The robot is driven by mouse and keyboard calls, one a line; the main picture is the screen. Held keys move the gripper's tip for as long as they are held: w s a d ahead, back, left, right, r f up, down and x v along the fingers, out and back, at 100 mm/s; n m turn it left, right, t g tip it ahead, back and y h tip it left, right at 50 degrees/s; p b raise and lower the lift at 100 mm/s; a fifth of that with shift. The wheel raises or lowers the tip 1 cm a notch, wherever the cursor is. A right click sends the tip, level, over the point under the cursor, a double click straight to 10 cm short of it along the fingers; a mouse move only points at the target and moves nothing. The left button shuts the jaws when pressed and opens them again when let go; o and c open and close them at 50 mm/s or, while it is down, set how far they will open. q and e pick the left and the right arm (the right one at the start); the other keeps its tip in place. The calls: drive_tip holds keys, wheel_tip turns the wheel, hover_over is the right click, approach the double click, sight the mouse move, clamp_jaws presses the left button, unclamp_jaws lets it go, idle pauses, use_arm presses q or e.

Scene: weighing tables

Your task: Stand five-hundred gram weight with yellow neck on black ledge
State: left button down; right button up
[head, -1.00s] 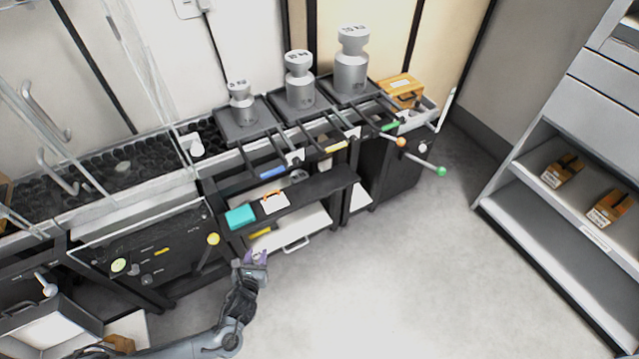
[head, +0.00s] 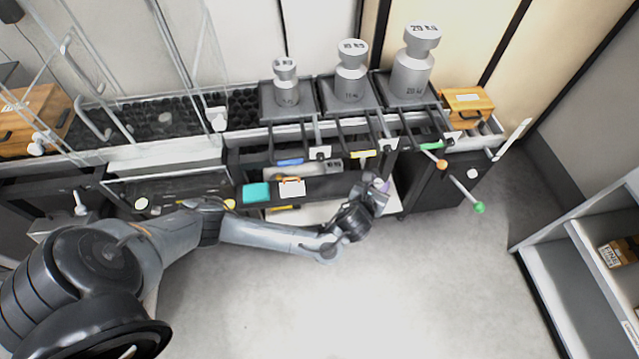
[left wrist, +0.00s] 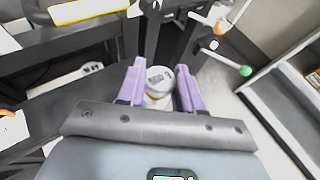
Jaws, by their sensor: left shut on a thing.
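My left gripper (head: 381,188) is in front of the weighing tables, near the right end of the black ledge (head: 326,188). In the left wrist view its purple fingers (left wrist: 160,88) are shut on a small silver weight (left wrist: 159,76), seen from above. A little yellow shows below its round top; the marking is too small to read and its lower part is hidden. The ledge carries a teal block (head: 256,193) and a white card with an orange handle (head: 292,188). My right gripper is not in view.
Three large silver weights, the left (head: 286,82), middle (head: 351,70) and right (head: 415,62), stand on black trays above. Rods with an orange knob (head: 441,164) and a green knob (head: 479,207) stick out at the right. The floor in front is clear.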

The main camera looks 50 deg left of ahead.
use_arm(q)
drive_tip(key=shift+w+a+r, duration=0.1)
drive_tip(key=shift+r, duration=0.4)
drive_tip(key=shift+a, duration=0.3)
drive_tip(key=w+a+f+b, duration=0.1)
drive_tip(key=a+f+b, duration=0.1)
drive_tip(key=a+f, duration=0.1)
drive_tip(key=w+a+f+b, duration=0.1)
drive_tip(key=a+f+b, duration=0.2)
drive_tip(key=a, duration=0.1)
drive_tip(key=w+a+f+b, duration=0.1)
drive_tip(key=a+f+b, duration=0.2)
drive_tip(key=shift+w+a+f, duration=0.25)
drive_tip(key=shift+w+f, duration=0.05)
drive_tip(key=shift+f, duration=0.4)
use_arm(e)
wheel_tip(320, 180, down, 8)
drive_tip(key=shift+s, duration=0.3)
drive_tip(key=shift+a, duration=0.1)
